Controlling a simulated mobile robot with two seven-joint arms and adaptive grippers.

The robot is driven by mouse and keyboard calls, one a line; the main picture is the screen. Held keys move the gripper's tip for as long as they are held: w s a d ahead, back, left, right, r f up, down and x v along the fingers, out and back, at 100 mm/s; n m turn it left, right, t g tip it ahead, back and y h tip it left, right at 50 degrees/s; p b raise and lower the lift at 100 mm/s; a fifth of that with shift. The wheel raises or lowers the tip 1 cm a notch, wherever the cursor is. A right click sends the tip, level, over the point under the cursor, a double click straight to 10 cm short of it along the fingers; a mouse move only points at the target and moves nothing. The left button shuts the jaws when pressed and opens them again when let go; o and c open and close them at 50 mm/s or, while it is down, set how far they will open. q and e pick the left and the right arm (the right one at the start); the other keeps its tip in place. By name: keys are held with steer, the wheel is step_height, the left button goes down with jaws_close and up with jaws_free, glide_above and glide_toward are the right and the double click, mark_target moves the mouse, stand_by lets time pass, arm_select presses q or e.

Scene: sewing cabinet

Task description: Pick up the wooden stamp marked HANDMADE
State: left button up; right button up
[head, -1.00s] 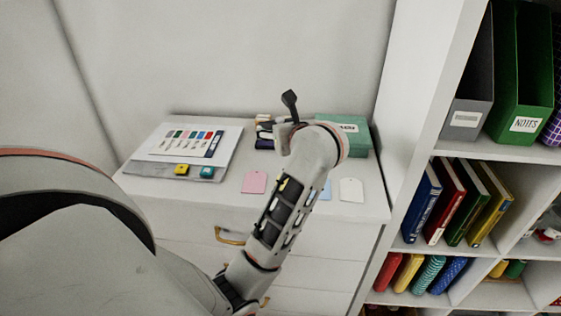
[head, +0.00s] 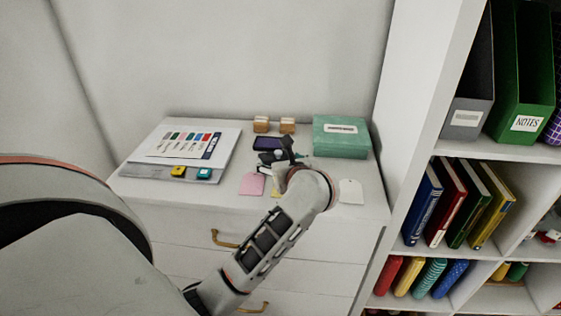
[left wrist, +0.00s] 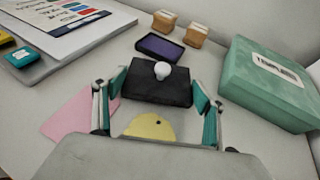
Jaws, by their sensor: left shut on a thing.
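Two small wooden stamps stand side by side at the back of the white cabinet top, a left one (head: 261,124) and a right one (head: 287,125). They also show in the left wrist view, the left stamp (left wrist: 164,21) and the right stamp (left wrist: 195,35); their marks are too small to read. My left gripper (left wrist: 157,80) is shut on a black block with a white knob (left wrist: 158,92), perhaps a lid. It is in front of the stamps and apart from them. In the head view my wrist partly hides the gripper (head: 289,155). My right gripper is not in view.
A purple ink pad (left wrist: 160,47) lies between gripper and stamps. A green box (head: 340,143) stands right of them. Pink (head: 252,184), yellow (left wrist: 150,127) and white (head: 351,191) tags lie in front. A shelf (head: 412,150) stands right.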

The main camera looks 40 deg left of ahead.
arm_select(q)
steer(key=shift+f, duration=0.1)
steer(key=shift+f, duration=0.15)
steer(key=o, duration=1)
steer(key=shift+o, duration=0.2)
